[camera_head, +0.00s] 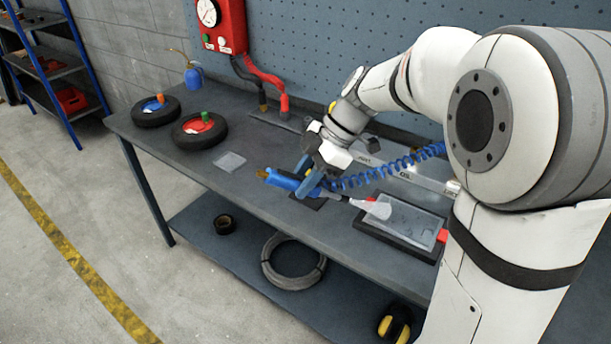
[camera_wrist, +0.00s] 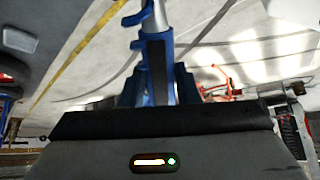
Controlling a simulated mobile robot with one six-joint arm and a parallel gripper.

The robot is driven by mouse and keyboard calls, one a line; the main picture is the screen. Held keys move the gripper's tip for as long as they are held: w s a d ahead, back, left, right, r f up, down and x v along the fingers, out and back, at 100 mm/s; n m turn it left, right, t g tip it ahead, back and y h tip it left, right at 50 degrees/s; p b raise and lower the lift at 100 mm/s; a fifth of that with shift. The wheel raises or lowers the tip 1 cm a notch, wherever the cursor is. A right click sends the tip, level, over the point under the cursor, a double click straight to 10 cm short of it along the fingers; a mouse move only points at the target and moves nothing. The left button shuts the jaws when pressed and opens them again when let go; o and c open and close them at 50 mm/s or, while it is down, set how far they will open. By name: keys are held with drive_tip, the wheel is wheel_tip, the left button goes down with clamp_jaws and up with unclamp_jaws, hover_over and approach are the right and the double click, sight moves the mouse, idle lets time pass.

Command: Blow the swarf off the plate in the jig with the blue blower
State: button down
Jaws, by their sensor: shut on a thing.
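My gripper (camera_head: 309,180) is shut on the blue blower (camera_head: 284,180) and holds it above the bench, left of the jig. The blower's dark nozzle points right, toward the plate, and a pale cone (camera_head: 377,208) extends from its tip over the plate's left end. A blue coiled hose (camera_head: 390,169) runs behind it to the right. The grey plate (camera_head: 408,224) lies in the black jig (camera_head: 400,243), with red parts at the ends. Swarf is too small to make out. The wrist view shows the blue blower (camera_wrist: 153,50) beyond my gripper's dark body.
Two wheels (camera_head: 152,112) (camera_head: 199,132), a blue oil can (camera_head: 194,76) and a small clear sheet (camera_head: 230,162) are on the bench's left part. A long metal bar (camera_head: 410,174) lies behind the jig. The front edge of the bench (camera_head: 270,212) is clear.

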sight(331, 193)
drive_tip(key=shift+d+f, duration=0.3)
drive_tip(key=shift+d, duration=0.3)
drive_tip(key=shift+s+d+f, duration=0.1)
drive_tip(key=shift+d+f, duration=0.35)
drive_tip(key=shift+d, duration=0.3)
drive_tip(key=shift+s+d+f, duration=0.15)
drive_tip(key=shift+d+f, duration=0.3)
drive_tip(key=shift+d, duration=0.3)
drive_tip(key=shift+s+d+f, duration=0.1)
drive_tip(key=shift+d+f, duration=0.35)
drive_tip(key=shift+d, duration=0.3)
drive_tip(key=shift+w+a+p, duration=0.2)
drive_tip(key=shift+w+p, duration=0.05)
drive_tip(key=shift+w, duration=0.4)
drive_tip(key=shift+w+a+p, duration=0.2)
drive_tip(key=shift+w, duration=0.4)
drive_tip(key=shift+s, duration=0.1)
drive_tip(key=c, duration=1.6)
unclamp_jaws()
clamp_jaws()
